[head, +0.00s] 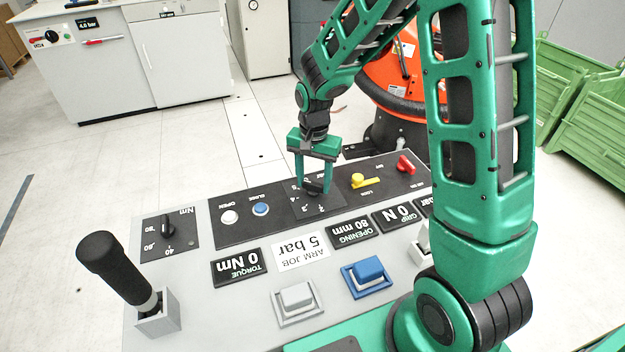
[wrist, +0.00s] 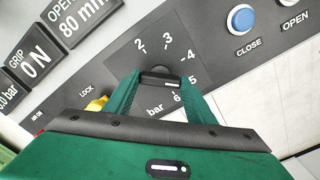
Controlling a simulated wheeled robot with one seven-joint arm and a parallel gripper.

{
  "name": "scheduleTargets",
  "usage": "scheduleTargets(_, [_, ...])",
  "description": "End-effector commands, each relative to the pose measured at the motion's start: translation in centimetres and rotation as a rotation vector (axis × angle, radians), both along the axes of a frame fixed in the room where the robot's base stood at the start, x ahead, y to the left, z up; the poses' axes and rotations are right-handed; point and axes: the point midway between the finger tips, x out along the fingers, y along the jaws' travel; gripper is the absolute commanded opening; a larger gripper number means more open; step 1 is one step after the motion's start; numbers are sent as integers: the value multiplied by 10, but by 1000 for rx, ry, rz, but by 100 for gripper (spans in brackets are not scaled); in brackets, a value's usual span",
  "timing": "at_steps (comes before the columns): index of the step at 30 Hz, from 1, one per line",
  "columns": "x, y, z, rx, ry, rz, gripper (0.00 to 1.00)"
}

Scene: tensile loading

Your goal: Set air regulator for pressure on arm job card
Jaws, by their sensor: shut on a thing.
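The air regulator is a black knob (wrist: 160,76) on a dark panel, with a bar scale from 2 to 6 around it. My gripper (head: 315,187) comes down from above, its green fingers on either side of the knob and shut on it. It also shows in the wrist view (wrist: 158,82). I cannot tell which number the knob points to. The arm job card (head: 300,252) is white, lies on the console, and reads 5 bar. A bar readout (wrist: 8,98) at the left edge of the wrist view is cut off, its first digit unclear.
Readouts show 0 Nm, 80 mm and 0 N. Green crates (head: 590,105) stand at right.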

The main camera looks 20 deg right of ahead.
Motion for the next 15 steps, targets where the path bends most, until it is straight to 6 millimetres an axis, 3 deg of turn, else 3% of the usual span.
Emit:
scheduleTargets(2, [5, 0, 3, 1, -14, -1, 28])
scheduleTargets(3, [5, 0, 3, 1, -14, -1, 57])
scheduleTargets(5, [5, 0, 2, 1, -12, 0, 69])
scheduleTargets(15, [2, 0, 3, 0, -6, 1, 69])
